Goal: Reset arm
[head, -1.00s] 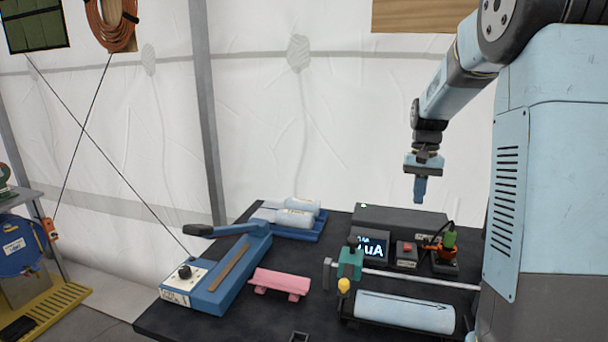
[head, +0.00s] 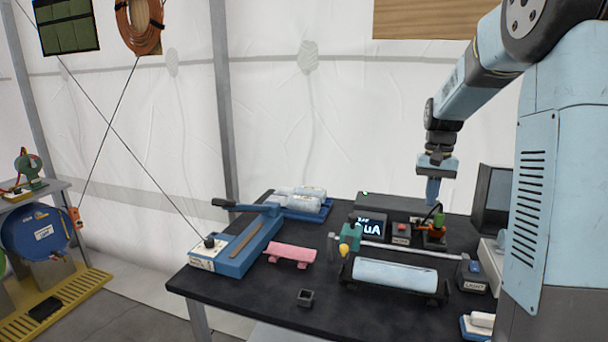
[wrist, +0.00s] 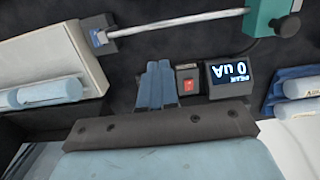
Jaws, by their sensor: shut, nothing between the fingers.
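My gripper (head: 433,190) hangs from my raised arm over the back right of the black table (head: 260,309), pointing down. Its two blue fingers are together with nothing between them. In the wrist view my gripper (wrist: 155,86) also shows closed and empty, in front of the table surface, to the left of the red-button box (wrist: 188,84). A meter with a lit display (head: 371,227) stands on the table to the left of the gripper, and it reads 0 uA in the wrist view (wrist: 230,76).
A blue lever device (head: 235,257), a pink stand (head: 291,254), a small dark cup (head: 305,297) and a light-blue cylinder (head: 395,275) on a dark cradle stand on the table. A blue tray (head: 308,213) holds white bottles. A yellow-based machine (head: 50,303) stands at far left.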

